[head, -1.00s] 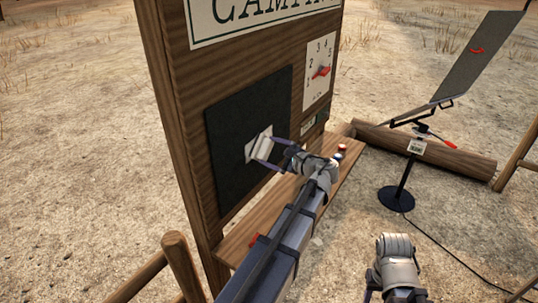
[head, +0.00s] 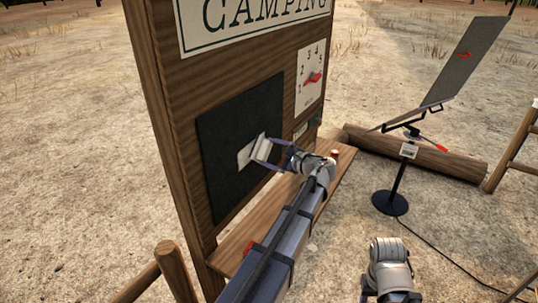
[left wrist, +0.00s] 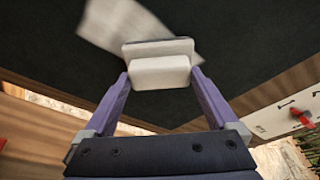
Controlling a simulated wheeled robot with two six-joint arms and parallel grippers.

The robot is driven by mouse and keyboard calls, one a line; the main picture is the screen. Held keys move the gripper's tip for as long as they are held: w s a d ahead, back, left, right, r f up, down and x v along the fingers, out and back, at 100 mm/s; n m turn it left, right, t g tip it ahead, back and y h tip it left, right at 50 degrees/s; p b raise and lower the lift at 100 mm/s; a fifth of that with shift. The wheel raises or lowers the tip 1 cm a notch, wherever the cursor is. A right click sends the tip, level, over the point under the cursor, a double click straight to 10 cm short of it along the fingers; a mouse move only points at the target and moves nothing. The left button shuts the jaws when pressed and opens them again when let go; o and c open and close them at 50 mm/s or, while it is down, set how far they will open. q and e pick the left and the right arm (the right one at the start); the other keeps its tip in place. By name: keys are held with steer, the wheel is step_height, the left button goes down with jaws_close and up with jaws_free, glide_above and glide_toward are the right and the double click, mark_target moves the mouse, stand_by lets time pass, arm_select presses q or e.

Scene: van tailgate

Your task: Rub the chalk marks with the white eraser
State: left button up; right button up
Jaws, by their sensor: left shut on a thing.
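A dark chalkboard panel (head: 215,150) is fixed on the wooden sign board. A pale patch of chalk marks (head: 245,156) shows near its middle, and the chalk patch also shows in the left wrist view (left wrist: 110,28). My left gripper (head: 268,150) is shut on the white eraser (head: 261,147). The eraser (left wrist: 160,70) sits between the two purple fingers and overlaps the right part of the patch. I cannot tell whether it touches the board. My right gripper's fingers are not clearly visible; only part of my right arm shows at the bottom right of the head view.
A wooden shelf (head: 236,245) runs below the board, with a red item (head: 249,247) on it. A dial card (head: 311,76) with a red pointer is right of the chalkboard. A tilted panel on a stand (head: 390,203) and a log (head: 455,166) stand at right.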

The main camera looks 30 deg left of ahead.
arm_select(q)
steer(key=shift+w+d, duration=0.1)
steer(key=shift+w, duration=1.25)
steer(key=w, duration=0.3)
steer(key=shift+w+d, duration=0.1)
steer(key=shift+w, duration=0.05)
steer(key=shift+s, duration=1.75)
steer(key=shift+s+a, duration=0.15)
steer(key=shift+s, duration=0.7)
steer(key=shift+s+a, duration=0.15)
steer(key=shift+s, duration=0.7)
steer(key=shift+s, duration=0.1)
